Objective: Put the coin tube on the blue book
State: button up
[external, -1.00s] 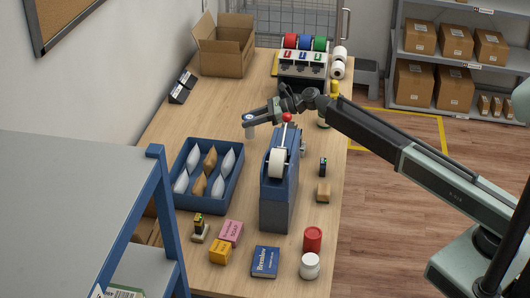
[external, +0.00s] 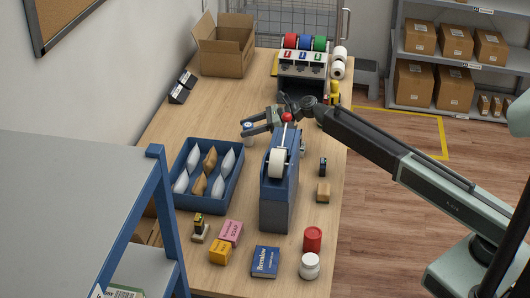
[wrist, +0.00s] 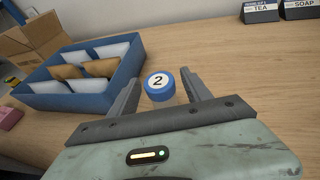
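The coin tube (external: 248,126) is a small upright cylinder with a blue-rimmed white top marked "2". It is beyond the blue tray's far right corner in the external view. In the wrist view the coin tube (wrist: 160,86) is between the two fingers, with a narrow gap on each side. My gripper (external: 246,129) is open around it; the gripper also shows in the wrist view (wrist: 161,92). The tube's lower part is mostly hidden. The blue book (external: 265,262) lies flat at the near end of the counter, with nothing on it.
A tall blue tape dispenser (external: 278,190) stands between my gripper and the book. The blue tray (external: 212,205) of packets is at the left. A pink soap box (external: 231,233), an orange box (external: 220,252), a red tin (external: 312,240) and a white jar (external: 310,266) surround the book.

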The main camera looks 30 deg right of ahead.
jog(key=shift+r, duration=0.15)
jog(key=p+v, duration=0.4)
jog(key=v, duration=0.8)
jog(key=shift+o, duration=0.4)
